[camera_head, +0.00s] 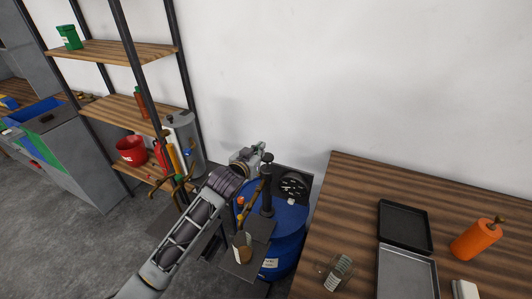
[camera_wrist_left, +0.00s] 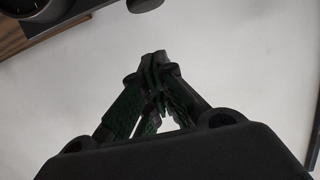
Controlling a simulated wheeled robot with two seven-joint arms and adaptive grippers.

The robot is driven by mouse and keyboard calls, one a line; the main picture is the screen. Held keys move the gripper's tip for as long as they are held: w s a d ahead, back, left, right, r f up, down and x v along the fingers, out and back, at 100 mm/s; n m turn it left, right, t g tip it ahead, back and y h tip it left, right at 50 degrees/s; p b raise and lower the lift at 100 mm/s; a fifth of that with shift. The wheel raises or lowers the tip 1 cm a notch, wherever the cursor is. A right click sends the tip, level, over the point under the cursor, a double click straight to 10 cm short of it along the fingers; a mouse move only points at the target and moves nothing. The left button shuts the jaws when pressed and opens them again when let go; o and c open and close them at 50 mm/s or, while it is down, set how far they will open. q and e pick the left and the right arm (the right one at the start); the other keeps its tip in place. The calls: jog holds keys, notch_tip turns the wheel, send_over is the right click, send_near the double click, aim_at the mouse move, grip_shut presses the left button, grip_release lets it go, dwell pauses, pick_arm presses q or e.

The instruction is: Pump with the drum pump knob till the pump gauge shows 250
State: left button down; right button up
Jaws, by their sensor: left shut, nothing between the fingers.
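A blue drum (camera_head: 290,222) stands between the shelf rack and the wooden table. A dark upright pump (camera_head: 267,190) rises from its top, with a dark knob (camera_head: 267,157) at the upper end. A round black gauge (camera_head: 293,186) with white marks sits behind the pump; its reading is too small to tell. My left gripper (camera_head: 258,149) is by the knob at the pump's top; I cannot tell whether they touch. In the left wrist view its fingers (camera_wrist_left: 156,62) are closed together with nothing between them. A dark rounded part (camera_wrist_left: 145,4), perhaps the knob, shows at that view's top edge. My right gripper is out of view.
The wooden table (camera_head: 350,190) at right holds a black tray (camera_head: 404,227), a grey tray (camera_head: 405,275), an orange bottle (camera_head: 475,239) and a jar (camera_head: 338,272). A shelf rack (camera_head: 115,50) stands left, with a red bucket (camera_head: 131,151). A white wall is behind.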

aim_at(266, 160)
pick_arm(q)
jog(key=shift+p+x, duration=0.35)
jog(key=shift+x, duration=2.5)
jog(key=shift+w+d+f, duration=0.15)
jog(key=shift+w, duration=0.1)
jog(key=shift+f+p, duration=0.3)
jog(key=shift+f, duration=1.55)
jog(key=shift+f, duration=0.2)
jog(key=shift+s+f+b, duration=0.1)
jog(key=shift+f+b, duration=0.3)
jog(key=shift+f, duration=0.3)
jog(key=shift+f+b, duration=0.55)
jog(key=shift+f, duration=0.8)
